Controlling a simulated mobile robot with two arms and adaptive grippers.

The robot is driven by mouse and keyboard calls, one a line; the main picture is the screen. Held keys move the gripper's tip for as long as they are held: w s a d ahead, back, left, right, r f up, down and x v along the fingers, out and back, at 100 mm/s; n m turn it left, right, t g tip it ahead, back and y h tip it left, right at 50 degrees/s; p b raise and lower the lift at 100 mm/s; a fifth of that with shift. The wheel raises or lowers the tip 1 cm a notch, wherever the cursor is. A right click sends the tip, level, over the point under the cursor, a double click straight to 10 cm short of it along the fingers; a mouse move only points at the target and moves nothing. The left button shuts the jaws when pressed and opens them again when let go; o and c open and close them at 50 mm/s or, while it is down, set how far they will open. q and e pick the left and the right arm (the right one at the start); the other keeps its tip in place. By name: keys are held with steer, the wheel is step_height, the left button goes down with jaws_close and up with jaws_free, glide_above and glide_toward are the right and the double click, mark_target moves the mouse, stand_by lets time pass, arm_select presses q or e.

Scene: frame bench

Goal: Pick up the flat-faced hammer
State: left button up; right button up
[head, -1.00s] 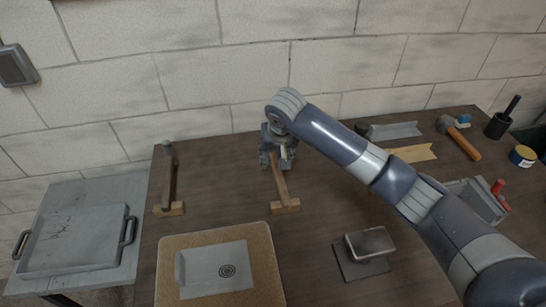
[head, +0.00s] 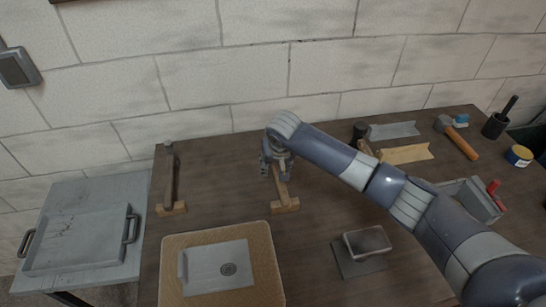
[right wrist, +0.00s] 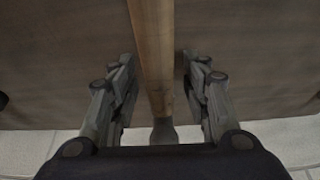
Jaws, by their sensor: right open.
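A hammer with a wooden handle (head: 281,187) lies in the middle of the bench, its near end on a small wooden rest (head: 286,206). My right gripper (head: 275,168) is over its far part and hides its head in the head view. In the right wrist view, the open fingers (right wrist: 160,88) stand on both sides of the handle (right wrist: 152,55), with gaps on each side. The grey head (right wrist: 163,132) shows partly beyond them; its face shape cannot be made out. Another long tool (head: 170,178) lies on a similar rest at left. My left gripper is not in view.
A hammer with an orange handle (head: 462,143) lies at the back right, near a dark cup (head: 496,126) and angled metal pieces (head: 394,131). A tan mat (head: 206,240) with a grey plate is in front. A metal block (head: 367,241) stands right of it. A tray (head: 80,240) is at left.

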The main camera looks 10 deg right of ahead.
steer(key=shift+f, duration=0.25)
stand_by(0.4)
jaws_close()
